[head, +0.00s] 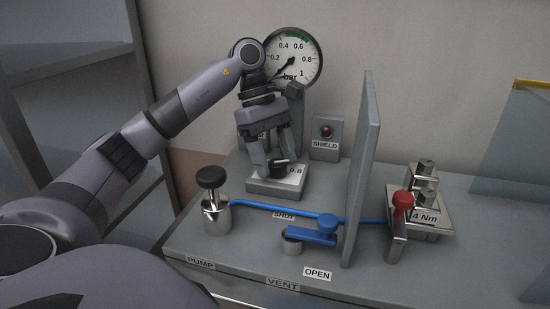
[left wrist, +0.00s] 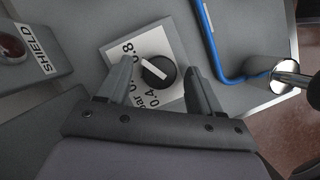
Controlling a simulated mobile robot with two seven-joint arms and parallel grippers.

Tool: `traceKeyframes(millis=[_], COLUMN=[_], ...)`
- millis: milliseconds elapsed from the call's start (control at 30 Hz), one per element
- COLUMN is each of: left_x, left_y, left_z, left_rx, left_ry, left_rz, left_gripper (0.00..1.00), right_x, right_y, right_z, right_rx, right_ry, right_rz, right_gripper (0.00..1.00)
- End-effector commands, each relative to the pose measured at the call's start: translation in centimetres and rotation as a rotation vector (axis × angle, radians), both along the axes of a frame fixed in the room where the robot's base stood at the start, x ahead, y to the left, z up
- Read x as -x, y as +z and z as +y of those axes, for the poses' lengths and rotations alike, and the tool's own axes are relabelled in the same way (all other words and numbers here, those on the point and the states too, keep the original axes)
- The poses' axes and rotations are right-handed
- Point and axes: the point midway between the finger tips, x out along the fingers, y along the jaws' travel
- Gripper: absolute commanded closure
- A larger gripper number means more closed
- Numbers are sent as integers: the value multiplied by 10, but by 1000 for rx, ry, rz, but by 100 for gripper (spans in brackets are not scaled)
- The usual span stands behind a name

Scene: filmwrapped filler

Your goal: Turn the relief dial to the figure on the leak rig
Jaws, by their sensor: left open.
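The relief dial is a black knob with a white bar, seen in the left wrist view (left wrist: 158,71) and partly hidden in the head view (head: 280,167). It sits on a pale plate (head: 262,187) with printed figures; 0.4 and 0.8 are readable in the left wrist view, others are partly covered. The bar lies slanted across the knob. My left gripper (head: 274,168) is open, pointing down over the plate. Its fingers (left wrist: 160,66) stand on either side of the knob, with a visible gap on each side. My right gripper is not in view.
A round bar gauge (head: 304,62) stands behind, its needle low at left. A grey upright panel (head: 362,170) stands right of the dial. The black-topped pump (head: 213,200), blue lever (head: 312,235), red-topped handle (head: 402,202) and SHIELD box (head: 327,145) surround it.

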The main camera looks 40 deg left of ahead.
Motion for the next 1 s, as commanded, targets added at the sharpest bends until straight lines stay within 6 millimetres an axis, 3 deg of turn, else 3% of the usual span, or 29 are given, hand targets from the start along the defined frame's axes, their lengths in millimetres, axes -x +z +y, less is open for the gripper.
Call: traceKeyframes(millis=[300, 467, 500, 1000], left_x=[0, 0, 0, 1], left_y=[-3, -2, -2, -3], left_z=[-1, -1, -1, 0], left_rx=[0, 0, 0, -1], left_ry=[0, 0, 0, 128], left_rz=[-1, -1, -1, -2], left_gripper=[35, 87, 91, 91], right_x=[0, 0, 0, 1], right_y=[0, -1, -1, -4], right_z=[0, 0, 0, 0], right_rx=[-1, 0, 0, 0], right_ry=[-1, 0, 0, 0], right_rz=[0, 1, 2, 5], right_gripper=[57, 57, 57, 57])
